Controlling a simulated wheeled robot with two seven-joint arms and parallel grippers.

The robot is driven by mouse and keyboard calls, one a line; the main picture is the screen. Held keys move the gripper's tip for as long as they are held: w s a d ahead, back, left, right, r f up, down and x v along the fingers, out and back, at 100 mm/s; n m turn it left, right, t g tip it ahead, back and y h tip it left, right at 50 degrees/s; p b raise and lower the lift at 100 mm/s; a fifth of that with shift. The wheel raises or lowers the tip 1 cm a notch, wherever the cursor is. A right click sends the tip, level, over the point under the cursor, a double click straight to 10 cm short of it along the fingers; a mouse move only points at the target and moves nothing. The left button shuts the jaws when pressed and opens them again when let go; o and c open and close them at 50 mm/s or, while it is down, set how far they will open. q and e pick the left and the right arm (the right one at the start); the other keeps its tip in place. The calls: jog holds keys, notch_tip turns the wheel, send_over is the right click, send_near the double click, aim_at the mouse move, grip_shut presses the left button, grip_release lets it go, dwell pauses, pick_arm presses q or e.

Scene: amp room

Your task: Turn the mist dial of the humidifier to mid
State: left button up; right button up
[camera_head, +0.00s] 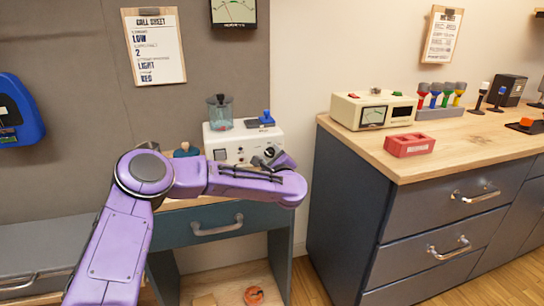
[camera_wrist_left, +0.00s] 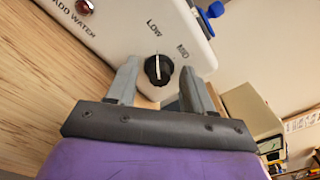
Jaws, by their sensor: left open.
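The humidifier (camera_head: 222,140) is a white box with a clear tank and a blue part on top, on a small wooden-topped cabinet. Its black mist dial (camera_wrist_left: 159,69) shows in the left wrist view, with a white pointer line aimed at the LOW mark (camera_wrist_left: 153,29). The MID mark (camera_wrist_left: 182,50) is to the upper right of the dial. My left gripper (camera_head: 278,160) is at the humidifier's front right. In the left wrist view its open fingers (camera_wrist_left: 159,76) are either side of the dial; I cannot tell whether they touch it. My right gripper is not in view.
A red lamp (camera_wrist_left: 84,7) and ADD WATER lettering show on the panel. A call sheet (camera_head: 155,50) on the wall reads LOW, 2, LIGHT, RED.

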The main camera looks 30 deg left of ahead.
pick_arm(q)
jog(key=shift+c, duration=0.4)
grip_shut()
jog(key=shift+f+m+b, duration=0.1)
jog(key=shift+m+b, duration=0.2)
jog(key=shift+m, duration=0.1)
jog(key=shift+m+b, duration=0.45)
jog(key=shift+m, duration=0.55)
jog(key=m, duration=0.2)
jog(key=shift+w+m+b, duration=0.1)
jog(key=shift+m+b, duration=0.2)
jog(key=shift+m, duration=0.1)
jog(key=m, duration=0.3)
jog(key=shift+d+m, duration=0.1)
jog(key=shift+m, duration=1.4)
jog(key=shift+p, duration=0.3)
